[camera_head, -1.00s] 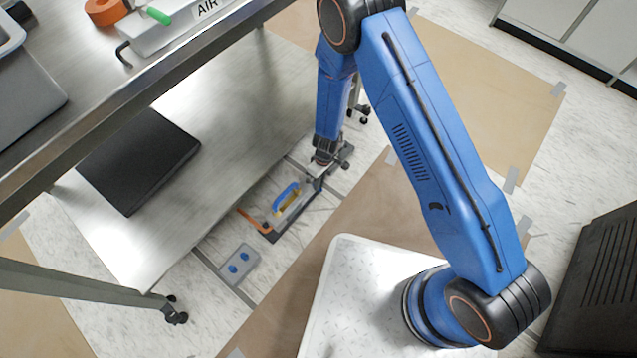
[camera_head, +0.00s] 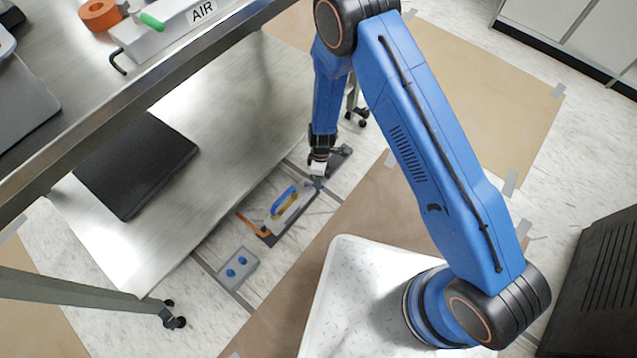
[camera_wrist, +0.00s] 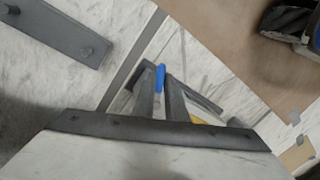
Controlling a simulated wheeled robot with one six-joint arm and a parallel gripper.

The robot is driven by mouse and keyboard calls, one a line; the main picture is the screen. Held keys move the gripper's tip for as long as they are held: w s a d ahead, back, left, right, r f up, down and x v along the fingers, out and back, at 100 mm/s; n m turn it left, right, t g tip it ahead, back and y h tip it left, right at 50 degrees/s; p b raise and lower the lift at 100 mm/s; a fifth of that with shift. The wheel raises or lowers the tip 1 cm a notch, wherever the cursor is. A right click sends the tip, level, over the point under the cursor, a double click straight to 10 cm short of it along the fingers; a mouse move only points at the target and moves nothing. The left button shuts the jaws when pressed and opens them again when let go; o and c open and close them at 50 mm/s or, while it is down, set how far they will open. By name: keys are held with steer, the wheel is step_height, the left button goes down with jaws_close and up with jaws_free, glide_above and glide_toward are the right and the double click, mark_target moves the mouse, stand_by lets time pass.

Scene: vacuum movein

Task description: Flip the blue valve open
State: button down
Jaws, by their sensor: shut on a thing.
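The blue valve's handle (camera_head: 283,203) shows low beside the lower shelf, over a yellow part (camera_head: 290,209) within a dark, orange-ended frame. My gripper (camera_head: 313,180) reaches down from the upper right of it. In the wrist view, my gripper (camera_wrist: 161,78) has its two grey fingers close together, with the blue handle (camera_wrist: 160,76) between their tips. Its lower part and most of the yellow part are hidden by the fingers and the gripper body. The head view does not show the contact clearly.
A grey plate with two blue knobs (camera_head: 250,276) lies to the lower left. The table's metal lower shelf (camera_head: 200,215) borders the work area and carries a black slab (camera_head: 135,165). An AIR box (camera_head: 185,28) stands on the tabletop above. Brown floor sheet (camera_head: 300,262) lies clear nearby.

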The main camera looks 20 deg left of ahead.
steer(key=shift+w+a+n+t+h, duration=0.2)
steer(key=shift+w+a+n, duration=0.3)
steer(key=shift+n, duration=1.05)
steer(key=shift+w+a+n+t+h, duration=0.1)
steer(key=shift+w+a+n+h, duration=0.4)
steer(key=shift+n, duration=1.1)
steer(key=shift+w+a+n+t+h, duration=0.15)
steer(key=shift+w+n, duration=0.55)
steer(key=shift+n, duration=0.85)
steer(key=shift+a, duration=0.1)
steer(key=c, duration=1.8)
jaws_free()
steer(key=v, duration=1.7)
steer(key=shift+r, duration=0.2)
steer(key=shift+w, duration=0.1)
